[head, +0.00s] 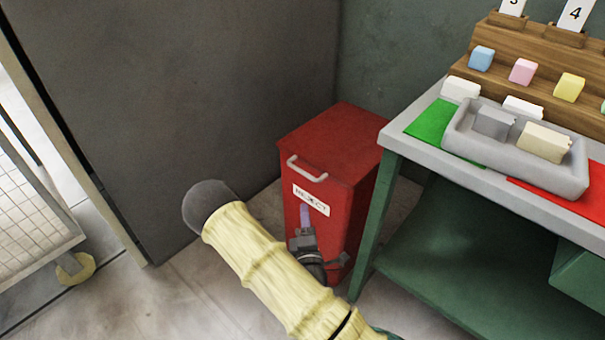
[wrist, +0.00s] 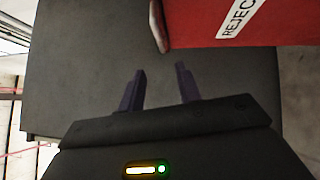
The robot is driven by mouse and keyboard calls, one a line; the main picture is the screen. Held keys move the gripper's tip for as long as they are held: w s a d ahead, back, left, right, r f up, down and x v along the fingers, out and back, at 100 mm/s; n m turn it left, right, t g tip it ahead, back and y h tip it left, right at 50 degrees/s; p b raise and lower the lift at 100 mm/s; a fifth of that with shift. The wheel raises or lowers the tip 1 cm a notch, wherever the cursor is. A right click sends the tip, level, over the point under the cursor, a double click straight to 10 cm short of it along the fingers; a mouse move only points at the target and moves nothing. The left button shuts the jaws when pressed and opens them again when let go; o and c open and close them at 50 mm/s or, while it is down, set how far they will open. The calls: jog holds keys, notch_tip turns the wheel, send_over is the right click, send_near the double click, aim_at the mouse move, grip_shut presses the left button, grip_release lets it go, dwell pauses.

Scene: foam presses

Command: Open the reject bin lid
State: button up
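The red reject bin (head: 335,160) stands on the floor beside the table, with its lid (head: 335,135) closed. A pale bar handle (head: 307,169) is on the upper front, above the white REJECT label (head: 311,200). In the wrist view the red bin (wrist: 280,28) and part of its label (wrist: 240,14) fill the upper right. My gripper (head: 304,218) is in front of the bin, below the handle. In the wrist view my gripper (wrist: 160,86) has its two fingers apart with nothing between them. I cannot tell its exact gap to the bin.
A green-legged table (head: 395,140) stands close on the bin's right, bearing a grey tray (head: 462,145) of foam blocks, with a wooden rack (head: 530,40) behind. A dark grey panel (head: 180,90) is at the left. A mesh cart (head: 30,200) stands at far left.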

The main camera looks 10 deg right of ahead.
aim_at(302, 172)
jog(key=w+b, duration=0.3)
jog(key=w, duration=0.2)
jog(key=w+d+r+b, duration=0.1)
jog(key=w+b, duration=0.2)
jog(key=w, duration=0.2)
jog(key=w+d+r+b, duration=0.1)
jog(key=w+b, duration=0.3)
jog(key=w, duration=0.1)
jog(key=shift+w+d, duration=0.15)
jog(key=shift+w, duration=0.15)
grip_shut()
